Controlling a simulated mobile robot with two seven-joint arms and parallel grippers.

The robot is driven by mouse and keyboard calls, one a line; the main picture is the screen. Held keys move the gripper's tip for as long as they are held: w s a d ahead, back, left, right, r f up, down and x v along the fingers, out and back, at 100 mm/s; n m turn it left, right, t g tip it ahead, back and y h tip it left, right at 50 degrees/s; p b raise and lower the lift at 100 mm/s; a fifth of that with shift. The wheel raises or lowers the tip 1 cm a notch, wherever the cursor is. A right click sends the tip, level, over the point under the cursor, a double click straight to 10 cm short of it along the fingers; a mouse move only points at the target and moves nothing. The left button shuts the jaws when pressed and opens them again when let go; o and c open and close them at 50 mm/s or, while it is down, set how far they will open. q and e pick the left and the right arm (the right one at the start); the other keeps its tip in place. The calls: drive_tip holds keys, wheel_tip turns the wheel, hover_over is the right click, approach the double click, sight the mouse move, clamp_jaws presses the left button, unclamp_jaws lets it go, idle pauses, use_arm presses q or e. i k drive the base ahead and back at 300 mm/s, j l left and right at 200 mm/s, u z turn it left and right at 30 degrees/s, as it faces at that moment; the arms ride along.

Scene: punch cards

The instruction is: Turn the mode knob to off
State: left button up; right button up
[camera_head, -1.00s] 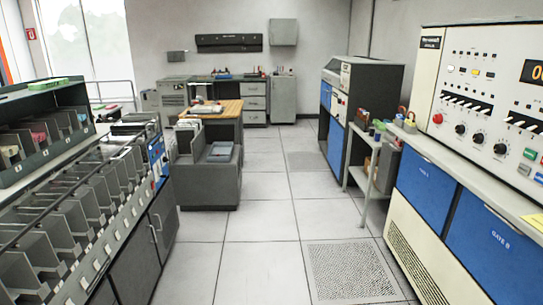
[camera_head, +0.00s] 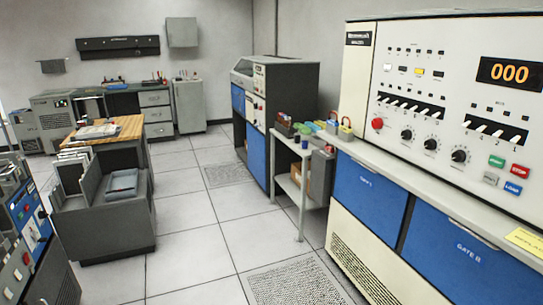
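A cream control console (camera_head: 362,112) stands on the right. Its panel carries three black rotary knobs in a row: a left knob (camera_head: 407,134), a middle knob (camera_head: 431,143) and a right knob (camera_head: 459,156). Their labels and pointer positions are too small to read, so I cannot tell which is the mode knob or how it is set. A red round button (camera_head: 377,123) sits left of the knobs. Neither of my grippers is in view.
A display (camera_head: 509,73) reads 000. Green, red, grey and blue buttons lie right of the knobs. A ledge (camera_head: 420,180) juts out below the panel above blue doors. A small side table (camera_head: 291,184) stands beyond the console. The tiled floor (camera_head: 190,245) in the middle is clear.

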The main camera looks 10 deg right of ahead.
sight(377, 123)
drive_tip(key=i+j+z, duration=1)
drive_tip(key=k, duration=0.1)
